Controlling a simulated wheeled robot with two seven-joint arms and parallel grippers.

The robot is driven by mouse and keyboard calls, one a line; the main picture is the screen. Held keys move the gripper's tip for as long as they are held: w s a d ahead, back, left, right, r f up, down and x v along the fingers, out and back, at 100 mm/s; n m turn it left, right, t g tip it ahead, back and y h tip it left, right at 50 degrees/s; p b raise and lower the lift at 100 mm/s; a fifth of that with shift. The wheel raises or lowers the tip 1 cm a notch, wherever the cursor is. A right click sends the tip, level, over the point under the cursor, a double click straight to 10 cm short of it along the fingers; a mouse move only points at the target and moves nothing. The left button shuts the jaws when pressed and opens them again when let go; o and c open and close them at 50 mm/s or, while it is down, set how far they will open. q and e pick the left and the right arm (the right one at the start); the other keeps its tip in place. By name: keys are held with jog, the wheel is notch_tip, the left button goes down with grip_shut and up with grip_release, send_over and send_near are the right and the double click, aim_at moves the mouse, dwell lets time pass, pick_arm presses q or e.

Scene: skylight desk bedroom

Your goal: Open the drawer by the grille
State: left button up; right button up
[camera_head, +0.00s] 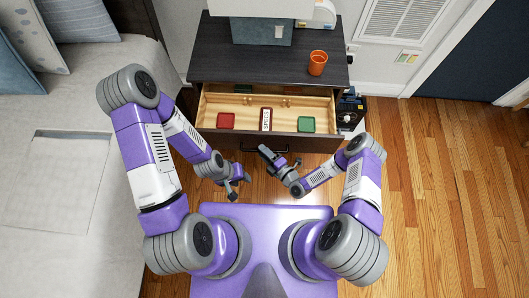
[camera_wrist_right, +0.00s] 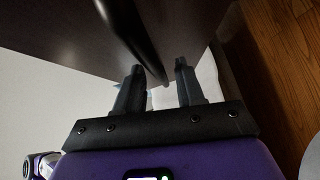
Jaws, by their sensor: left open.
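The dark dresser (camera_head: 215,60) stands beside the white wall grille (camera_head: 401,18). Its top drawer (camera_head: 206,107) is pulled out, with its light wood inside showing. A dark bar handle (camera_wrist_right: 125,35) crosses the drawer front in the right wrist view. My right gripper (camera_head: 275,160) is at the drawer front by the handle. In the right wrist view its fingers (camera_wrist_right: 157,80) are apart, with the handle's end between or just beyond the tips; I cannot tell if they touch it. My left gripper (camera_head: 236,186) is open and empty, lower and left, clear of the drawer.
In the drawer lie a red tray (camera_head: 225,121), a SPECS box (camera_head: 266,119) and a green item (camera_head: 306,125). An orange cup (camera_head: 317,63) stands on the dresser top. A bed (camera_head: 90,120) is at left; wooden floor (camera_head: 450,190) is clear at right.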

jog(key=shift+s, duration=0.1)
jog(key=p+v, duration=0.1)
jog(key=v, duration=0.6)
jog(key=shift+d, duration=0.25)
jog(key=shift+s, duration=0.2)
